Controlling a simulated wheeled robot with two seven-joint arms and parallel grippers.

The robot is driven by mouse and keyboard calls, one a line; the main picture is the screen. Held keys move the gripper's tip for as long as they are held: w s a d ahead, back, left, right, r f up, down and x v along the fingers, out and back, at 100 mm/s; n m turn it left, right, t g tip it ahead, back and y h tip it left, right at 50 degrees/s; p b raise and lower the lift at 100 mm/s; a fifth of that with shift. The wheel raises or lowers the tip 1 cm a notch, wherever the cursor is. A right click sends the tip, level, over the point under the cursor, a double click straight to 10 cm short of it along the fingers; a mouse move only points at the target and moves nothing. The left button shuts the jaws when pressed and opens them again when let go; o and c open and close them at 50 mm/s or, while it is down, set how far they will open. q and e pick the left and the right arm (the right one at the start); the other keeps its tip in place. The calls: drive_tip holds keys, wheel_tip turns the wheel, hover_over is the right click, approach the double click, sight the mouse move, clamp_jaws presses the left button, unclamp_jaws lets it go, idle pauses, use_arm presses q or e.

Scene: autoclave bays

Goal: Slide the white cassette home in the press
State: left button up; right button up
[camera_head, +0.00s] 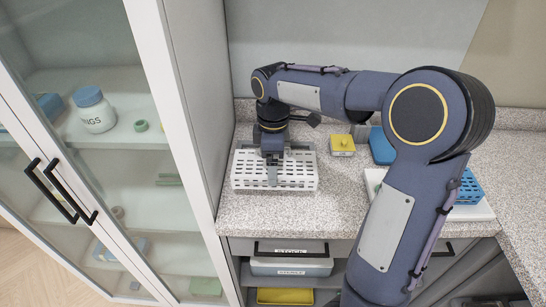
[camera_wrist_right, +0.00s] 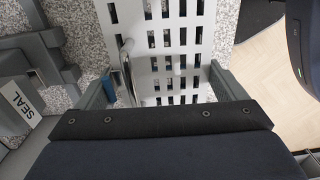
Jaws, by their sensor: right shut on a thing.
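The white cassette (camera_head: 240,172), a slotted box, sits flat on the speckled counter by the cabinet's side wall. My right gripper (camera_head: 285,174) reaches down onto it from above and covers part of its middle. In the right wrist view the cassette's slotted face (camera_wrist_right: 172,45) fills the upper middle, with a thin metal bar handle (camera_wrist_right: 127,62) on it. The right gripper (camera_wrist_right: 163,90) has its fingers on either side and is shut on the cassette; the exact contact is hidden. I cannot clearly identify the press. My left gripper is not in view.
A grey fixture with a SEAL label (camera_wrist_right: 18,104) stands left in the wrist view. A yellow box (camera_head: 342,145), a blue box (camera_head: 381,147) and a blue basket (camera_head: 470,188) stand right of the cassette. A glass-door cabinet (camera_head: 165,110) borders the left.

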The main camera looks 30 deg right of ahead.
drive_tip(key=shift+a+r, duration=0.1)
drive_tip(key=shift+f+b, duration=1.75)
drive_tip(key=shift+f, duration=1.1)
drive_tip(key=o, duration=0.8)
drive_tip(key=shift+o, duration=0.2)
wheel_tip(320, 180, up, 7)
drive_tip(key=shift+r, duration=0.45)
